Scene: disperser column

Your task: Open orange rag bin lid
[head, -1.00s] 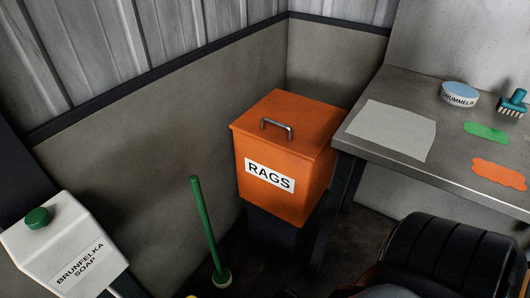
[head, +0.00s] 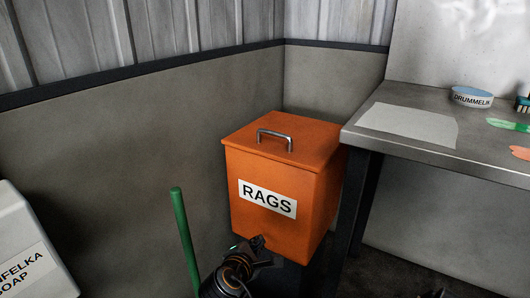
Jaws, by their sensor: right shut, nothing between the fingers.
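The orange rag bin (head: 295,205) stands in the corner with a white RAGS label on its front. Its orange lid (head: 300,150) is down on the bin, with a metal handle (head: 275,137) on top. My right gripper (head: 258,243) shows at the bottom, low in front of the bin's lower front face and below the label. It is shut and holds nothing; I cannot tell whether it touches the bin. The handle is well above it and free. My left gripper is not in view.
A metal table (head: 395,150) stands close to the bin's right side, bearing a paper sheet (head: 408,124) and a round DRUMMELA tin (head: 472,97). A green pole (head: 185,240) stands left of my right arm. A white soap dispenser (head: 25,250) is at the far left. Walls close in behind.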

